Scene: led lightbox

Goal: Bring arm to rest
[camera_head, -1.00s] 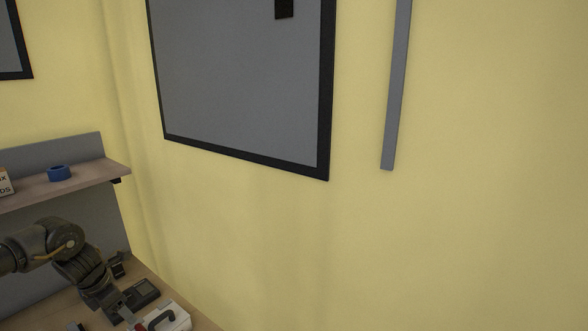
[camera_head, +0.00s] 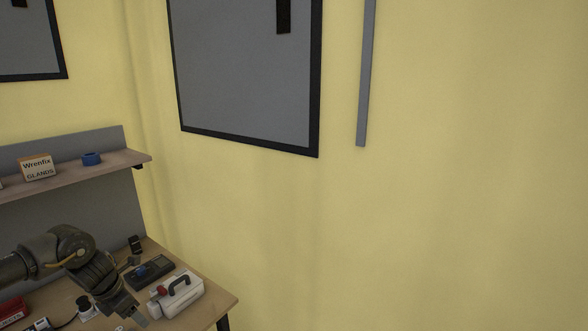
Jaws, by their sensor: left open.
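My left arm comes in from the left, low in the head view, dark and bent downward over the workbench (camera_head: 222,292). My left gripper (camera_head: 139,319) is at the end of it, pointing down near the bench's front, just left of a white case with a black handle (camera_head: 180,296). It is open, and I see nothing held in it. Its fingertips are small and partly cut by the lower edge of the picture. My right gripper is not in view.
On the bench are a dark device with a blue part (camera_head: 150,271), a red box (camera_head: 12,311) and several small items. A shelf above holds a "Wrenfix Glands" box (camera_head: 37,167) and a blue roll (camera_head: 91,159). Right of the bench is bare yellow wall (camera_head: 430,230).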

